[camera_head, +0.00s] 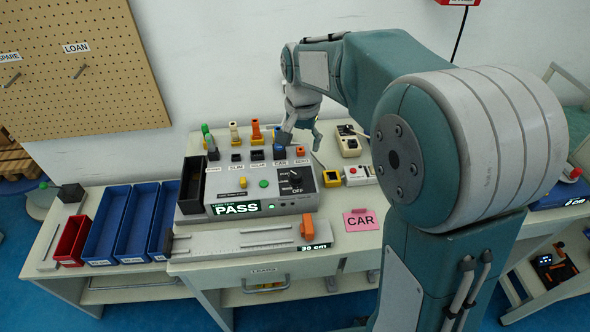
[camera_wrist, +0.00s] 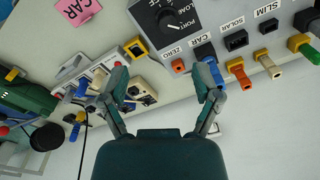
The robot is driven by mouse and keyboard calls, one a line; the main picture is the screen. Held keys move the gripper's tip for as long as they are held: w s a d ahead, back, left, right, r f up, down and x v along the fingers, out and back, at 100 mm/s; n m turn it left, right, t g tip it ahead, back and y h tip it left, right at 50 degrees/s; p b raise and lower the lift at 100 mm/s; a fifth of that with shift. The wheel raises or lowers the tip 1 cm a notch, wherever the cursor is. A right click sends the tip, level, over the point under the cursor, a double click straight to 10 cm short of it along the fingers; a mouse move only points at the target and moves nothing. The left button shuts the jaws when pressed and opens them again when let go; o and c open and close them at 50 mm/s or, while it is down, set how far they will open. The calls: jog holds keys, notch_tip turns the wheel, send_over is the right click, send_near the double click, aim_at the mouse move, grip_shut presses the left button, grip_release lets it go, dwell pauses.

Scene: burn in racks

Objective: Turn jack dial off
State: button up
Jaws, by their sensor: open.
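The dial (camera_head: 296,176) is a black knob on a black panel at the right of the grey tester box (camera_head: 235,184). OFF is printed below it in the head view. My gripper (camera_head: 301,132) is above the back right of the box, behind the dial. In the wrist view its two fingers (camera_wrist: 165,80) are spread, with nothing between them. The right finger is close to a blue plug (camera_wrist: 205,74) by the CAR socket.
A PASS display (camera_head: 236,209) is lit on the box front. Several coloured plugs stand behind the labelled sockets. Blue bins (camera_head: 105,222) and a red bin (camera_head: 70,240) are left. A ruler with an orange slider (camera_head: 309,226) lies in front, beside a pink CAR card (camera_head: 360,220).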

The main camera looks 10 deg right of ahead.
aim_at(296, 174)
jog(key=shift+m+g, duration=0.3)
jog(key=f, duration=0.4)
jog(key=w+f, duration=0.1)
jog(key=f, duration=0.3)
jog(key=w+f, duration=0.1)
jog(key=f, duration=0.4)
jog(key=shift+w+a, duration=0.1)
jog(key=shift+a, duration=0.3)
grip_shut()
